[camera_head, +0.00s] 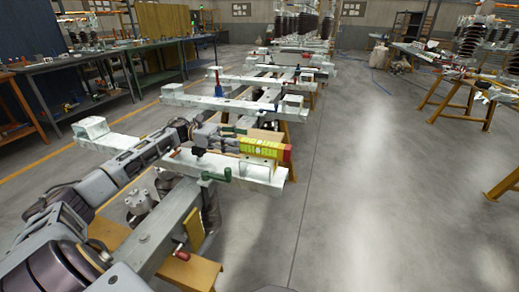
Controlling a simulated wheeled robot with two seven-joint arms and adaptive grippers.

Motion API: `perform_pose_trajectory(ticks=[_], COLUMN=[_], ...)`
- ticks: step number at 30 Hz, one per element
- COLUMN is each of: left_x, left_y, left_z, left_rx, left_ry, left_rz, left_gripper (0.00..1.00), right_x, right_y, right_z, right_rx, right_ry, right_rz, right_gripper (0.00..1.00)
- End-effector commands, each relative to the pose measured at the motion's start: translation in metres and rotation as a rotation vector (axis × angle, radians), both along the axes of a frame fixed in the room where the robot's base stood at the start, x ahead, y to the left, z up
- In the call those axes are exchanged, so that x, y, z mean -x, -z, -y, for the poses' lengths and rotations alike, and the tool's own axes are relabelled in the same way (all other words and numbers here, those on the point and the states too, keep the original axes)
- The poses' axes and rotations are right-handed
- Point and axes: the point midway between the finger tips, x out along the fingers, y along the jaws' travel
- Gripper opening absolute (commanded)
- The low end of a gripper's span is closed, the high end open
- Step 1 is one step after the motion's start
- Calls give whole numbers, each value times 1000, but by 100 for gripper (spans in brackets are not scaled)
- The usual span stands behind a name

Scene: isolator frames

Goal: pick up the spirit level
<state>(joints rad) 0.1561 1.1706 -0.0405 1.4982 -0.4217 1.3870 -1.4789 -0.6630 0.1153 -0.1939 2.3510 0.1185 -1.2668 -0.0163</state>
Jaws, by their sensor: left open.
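A yellow-green bar with a red end, which looks like the spirit level (262,148), lies on the near pale steel crossbeam (262,182) in the middle of the view. My left arm comes in from the left, low over the frame. My left gripper (232,143) is open at the left end of the level, its fingers pointing right. The gripper hides that end, and I cannot tell whether the fingers touch it. My right gripper is not in view.
Green-handled (228,174) and red-handled (183,255) parts sit on the near frame. More crossbeams (220,104) lie behind, one with a red-and-blue tool (217,82). A workbench (100,70) stands left. The floor (390,190) to the right is clear.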

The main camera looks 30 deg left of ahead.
Motion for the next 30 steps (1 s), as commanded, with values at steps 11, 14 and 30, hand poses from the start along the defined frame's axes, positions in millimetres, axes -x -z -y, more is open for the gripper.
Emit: perform_pose_trajectory(ticks=[11,14,30], left_x=[-3,-6,-8], left_y=[-6,-7,-7], left_z=[32,42,50], left_rx=[-2,0,0], left_ry=[3,1,0], left_rz=[1,2,0], left_gripper=[54,54,54], right_x=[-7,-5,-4], right_y=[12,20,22], right_z=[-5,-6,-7], right_rx=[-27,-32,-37], right_ry=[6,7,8], right_rz=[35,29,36], right_gripper=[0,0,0])
